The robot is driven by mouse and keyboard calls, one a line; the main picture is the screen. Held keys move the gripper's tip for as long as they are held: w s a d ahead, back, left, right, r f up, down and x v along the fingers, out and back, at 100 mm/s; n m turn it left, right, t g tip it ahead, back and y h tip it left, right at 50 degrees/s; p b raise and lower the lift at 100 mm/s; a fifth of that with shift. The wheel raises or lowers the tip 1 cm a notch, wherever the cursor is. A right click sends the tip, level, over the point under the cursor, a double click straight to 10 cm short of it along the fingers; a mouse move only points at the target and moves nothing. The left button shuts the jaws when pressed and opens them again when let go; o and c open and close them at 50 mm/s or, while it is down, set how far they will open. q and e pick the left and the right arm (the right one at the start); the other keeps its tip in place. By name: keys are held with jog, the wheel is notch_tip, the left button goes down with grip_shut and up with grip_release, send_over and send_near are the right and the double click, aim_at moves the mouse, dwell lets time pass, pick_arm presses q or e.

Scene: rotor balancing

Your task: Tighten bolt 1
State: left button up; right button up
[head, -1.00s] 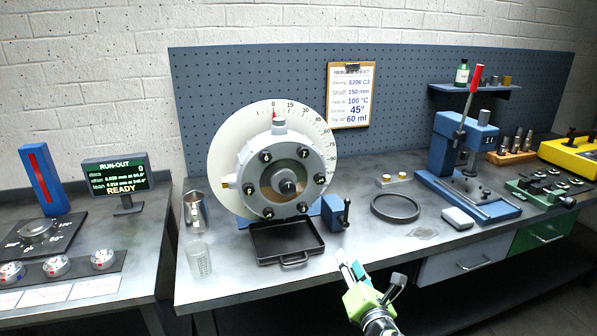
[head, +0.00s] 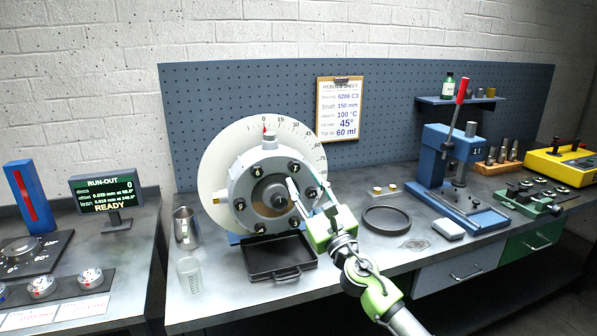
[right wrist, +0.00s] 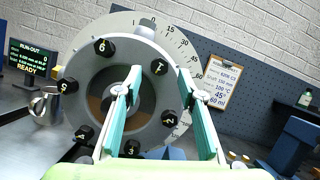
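The round grey rotor hub (head: 246,190) stands upright before a white degree dial (head: 216,165), with several dark numbered bolts around its face. Bolt 1 (right wrist: 159,67) is at the hub's upper right in the right wrist view and also shows in the head view (head: 293,168). My right gripper (head: 308,188) is open and empty, in front of the hub's right side. In the right wrist view its two fingers (right wrist: 158,72) stand apart, with bolt 1 seen between their tips. I cannot tell the remaining depth to the bolt. My left gripper is out of view.
A black tray (head: 250,276) lies below the hub. A metal jug (head: 186,228) and a clear beaker (head: 190,274) stand left of it. The run-out screen (head: 106,195) reads READY.

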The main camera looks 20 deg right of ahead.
aim_at(295, 167)
jog(key=shift+x, duration=2.05)
grip_shut()
